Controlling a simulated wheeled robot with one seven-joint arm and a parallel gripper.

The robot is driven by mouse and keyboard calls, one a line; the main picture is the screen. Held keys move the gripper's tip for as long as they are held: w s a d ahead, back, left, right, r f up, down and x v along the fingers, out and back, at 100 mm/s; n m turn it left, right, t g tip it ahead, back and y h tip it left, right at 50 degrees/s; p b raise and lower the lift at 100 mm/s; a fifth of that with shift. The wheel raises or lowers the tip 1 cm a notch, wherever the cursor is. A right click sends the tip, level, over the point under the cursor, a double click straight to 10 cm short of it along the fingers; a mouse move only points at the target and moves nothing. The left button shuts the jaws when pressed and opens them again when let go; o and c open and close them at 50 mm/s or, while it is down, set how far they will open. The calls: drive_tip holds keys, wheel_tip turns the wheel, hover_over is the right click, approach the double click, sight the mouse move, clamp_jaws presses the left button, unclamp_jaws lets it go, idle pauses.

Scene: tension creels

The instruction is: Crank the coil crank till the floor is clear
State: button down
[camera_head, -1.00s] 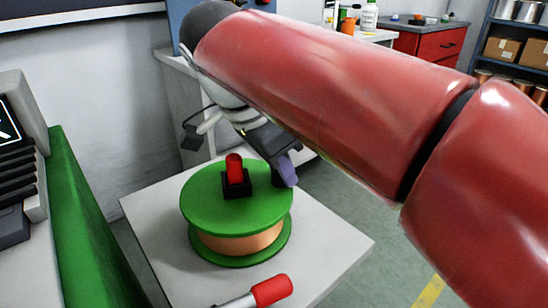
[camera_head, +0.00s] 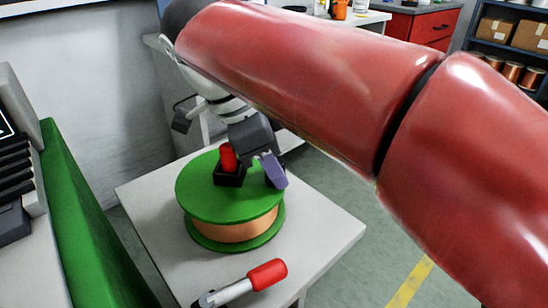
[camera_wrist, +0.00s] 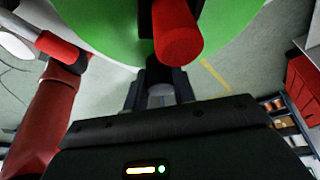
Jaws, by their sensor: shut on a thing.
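The coil crank is a green-flanged spool (camera_head: 214,200) wound with copper-coloured wire (camera_head: 240,231), on a pale low table. A red knob (camera_head: 228,157) on a black block stands up from the middle of its top flange. It also shows close up in the wrist view (camera_wrist: 178,38). My gripper (camera_head: 268,170) is at the right part of the top flange, beside the red knob. In the wrist view its fingers (camera_wrist: 160,94) are closed around a dark upright peg (camera_wrist: 158,74), the crank's handle. The peg is mostly hidden in the head view.
A red-handled tool (camera_head: 266,274) lies near the table's (camera_head: 325,232) front edge. A green-sided bench (camera_head: 75,215) stands at left. Grey floor (camera_head: 345,180) with a yellow stripe (camera_head: 408,285) shows at right. Shelves with boxes and copper spools (camera_head: 512,72) stand at back right.

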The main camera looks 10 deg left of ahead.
drive_tip(key=shift+s+r, duration=0.1)
idle(0.3)
drive_tip(key=c, duration=1.1)
unclamp_jaws()
drive_tip(key=shift+c, duration=0.2)
